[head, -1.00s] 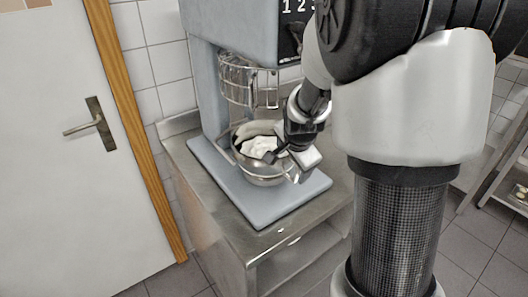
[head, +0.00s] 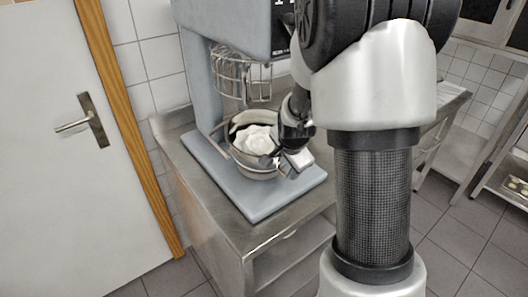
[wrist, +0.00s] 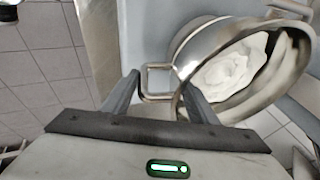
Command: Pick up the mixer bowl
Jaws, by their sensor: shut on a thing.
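The mixer bowl (head: 243,168) is a round metal bowl with white, creamy contents, at the grey-blue stand mixer (head: 222,176). It sits on or just above the mixer's flat base, below the wire guard; I cannot tell whether it touches the base. My gripper (head: 283,161) is at the bowl's right side. In the wrist view, the bowl (wrist: 184,43) fills the upper right, its opening facing right. My gripper (wrist: 161,92) is shut on the bowl's square metal loop handle (wrist: 158,67), which lies between the two fingers. The bowl's underside is hidden.
The mixer's wire guard (head: 240,75) hangs close above the bowl. The mixer stands on a steel table (head: 190,170) with a lower shelf. A white door (head: 60,190) is at left. Steel shelving (head: 505,180) stands at far right, with tiled floor between.

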